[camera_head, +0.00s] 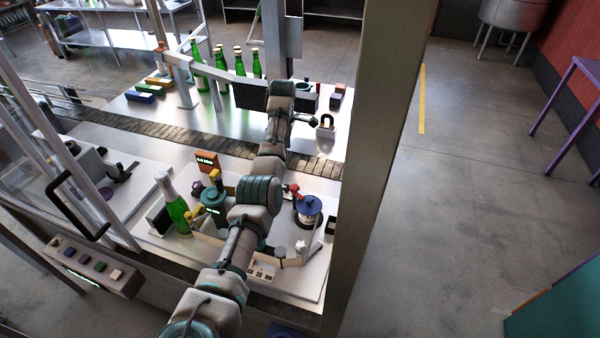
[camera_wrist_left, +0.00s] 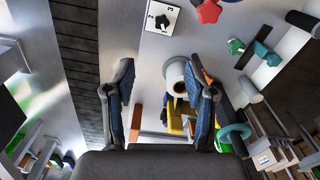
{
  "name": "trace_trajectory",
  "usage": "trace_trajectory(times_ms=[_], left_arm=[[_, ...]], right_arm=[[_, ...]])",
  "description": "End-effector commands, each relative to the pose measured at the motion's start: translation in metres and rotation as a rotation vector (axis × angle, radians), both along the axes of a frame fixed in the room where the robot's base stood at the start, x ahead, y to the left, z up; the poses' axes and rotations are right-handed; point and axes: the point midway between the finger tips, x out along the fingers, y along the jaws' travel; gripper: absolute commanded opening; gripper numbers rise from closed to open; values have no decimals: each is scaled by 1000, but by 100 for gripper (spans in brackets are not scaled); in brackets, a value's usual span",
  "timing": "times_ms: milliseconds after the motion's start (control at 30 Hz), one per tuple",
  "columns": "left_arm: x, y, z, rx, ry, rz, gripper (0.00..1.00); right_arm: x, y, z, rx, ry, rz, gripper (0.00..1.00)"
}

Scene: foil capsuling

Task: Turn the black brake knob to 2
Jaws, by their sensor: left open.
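A small black knob (camera_wrist_left: 162,21) sits on a square white plate (camera_wrist_left: 152,17) with dark markings, near the top of the left wrist view. The markings are too small to read for certain, and the knob's pointing direction is unclear. My left gripper (camera_wrist_left: 162,75) is open and empty, its two fingers apart, with the knob beyond the fingertips and not touched. In the head view my left arm (camera_head: 240,245) reaches up over the work table and covers where the plate seems to be. My right gripper is not in view.
A red star-shaped knob (camera_wrist_left: 208,11) lies right of the plate. A white cylinder (camera_wrist_left: 174,72) and yellow part (camera_wrist_left: 178,118) show between the fingers. Green bottles (camera_head: 240,65) stand beyond the conveyor (camera_head: 190,133); another bottle (camera_head: 178,210) stands nearer. A thick post (camera_head: 375,150) rises right of the table.

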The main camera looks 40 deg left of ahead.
Motion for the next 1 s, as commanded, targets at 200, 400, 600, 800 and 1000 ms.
trace_trajectory(times_ms=[200, 400, 600, 800, 1000], left_arm=[[0, 3, -19, -3, 4, 3, 55], [0, 2, -63, -4, 9, 2, 55], [0, 1, -111, -5, 10, 2, 55], [0, 0, -151, -2, 6, 2, 55], [1, 1, -174, -3, 5, 2, 55]], right_arm=[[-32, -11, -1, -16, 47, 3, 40], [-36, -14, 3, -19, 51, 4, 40], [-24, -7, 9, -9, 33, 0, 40], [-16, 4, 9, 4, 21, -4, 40], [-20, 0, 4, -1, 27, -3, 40]])
